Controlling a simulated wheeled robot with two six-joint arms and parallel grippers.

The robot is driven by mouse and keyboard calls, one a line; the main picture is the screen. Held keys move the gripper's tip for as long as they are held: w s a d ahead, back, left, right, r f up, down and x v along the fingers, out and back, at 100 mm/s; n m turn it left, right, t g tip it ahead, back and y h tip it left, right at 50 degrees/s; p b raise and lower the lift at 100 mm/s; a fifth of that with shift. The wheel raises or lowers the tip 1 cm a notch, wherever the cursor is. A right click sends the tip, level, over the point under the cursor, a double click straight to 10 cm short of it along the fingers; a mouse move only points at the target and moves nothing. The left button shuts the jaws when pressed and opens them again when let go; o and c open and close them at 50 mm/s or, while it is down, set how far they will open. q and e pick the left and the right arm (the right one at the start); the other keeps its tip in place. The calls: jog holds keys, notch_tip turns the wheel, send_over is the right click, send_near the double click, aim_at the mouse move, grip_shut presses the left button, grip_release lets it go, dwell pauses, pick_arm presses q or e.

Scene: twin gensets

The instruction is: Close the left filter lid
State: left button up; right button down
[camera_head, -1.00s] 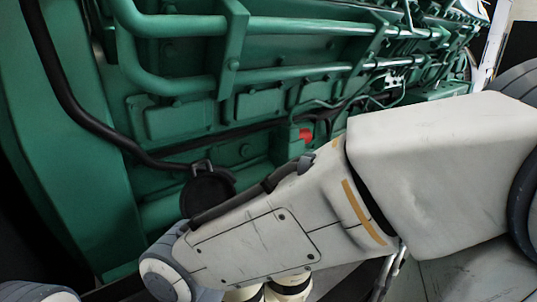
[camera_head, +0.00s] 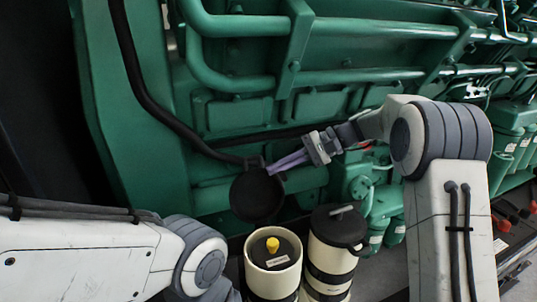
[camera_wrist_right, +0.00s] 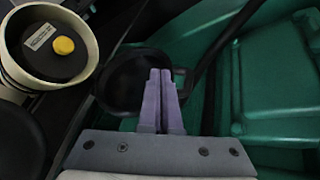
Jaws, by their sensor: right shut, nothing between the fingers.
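The left filter (camera_head: 256,286) is a cream canister with an open top and a yellow knob inside; it also shows in the right wrist view (camera_wrist_right: 88,62). Its black round lid (camera_head: 256,198) stands raised behind it, against the green engine; it also shows in the right wrist view (camera_wrist_right: 117,80). My right gripper (camera_head: 270,171) has purple fingers, shut and empty. In the right wrist view the fingers (camera_wrist_right: 160,72) overlap the lid. My left gripper is out of view.
The right filter (camera_head: 325,262) stands close beside the left one, with its black lid (camera_head: 340,226) down. Green pipes (camera_head: 235,83) and a black hose (camera_head: 145,90) run along the engine above. My left forearm lies at the lower left, near the left filter.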

jog(key=w+d+r+m+t+y, duration=0.1)
jog(key=w+d+r+t+y, duration=0.1)
jog(key=w+d, duration=0.4)
jog(key=s+p+x, duration=0.1)
jog(key=p+x, duration=0.3)
jog(key=x, duration=0.4)
jog(key=shift+w+a+f, duration=0.2)
jog(key=shift+w+a, duration=0.1)
jog(key=shift+a, duration=0.1)
